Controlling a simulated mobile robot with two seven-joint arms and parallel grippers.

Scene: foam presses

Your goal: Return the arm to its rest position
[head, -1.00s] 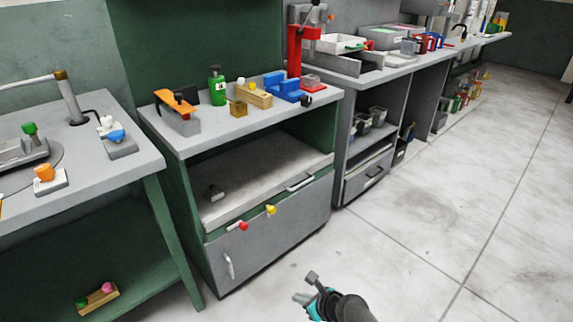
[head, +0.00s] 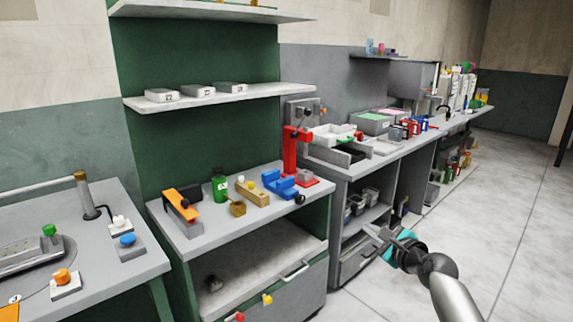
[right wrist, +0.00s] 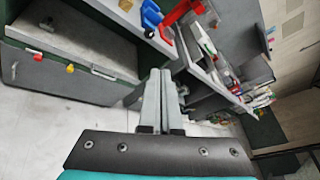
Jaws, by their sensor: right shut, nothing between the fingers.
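My right arm (head: 452,292) comes in from the lower right of the head view. My right gripper (head: 372,236) is in the air in front of the grey bench's drawer and shelves. It is shut and empty. In the right wrist view its two fingers (right wrist: 162,88) lie side by side, with nothing held between them. My left gripper is in neither view.
The green cabinet's top (head: 205,232) holds a red press (head: 290,152), a blue block (head: 280,183), a green bottle (head: 220,186) and an orange-topped tool (head: 182,200). A grey bench (head: 345,172) runs on to the right. The floor (head: 500,215) at right is clear.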

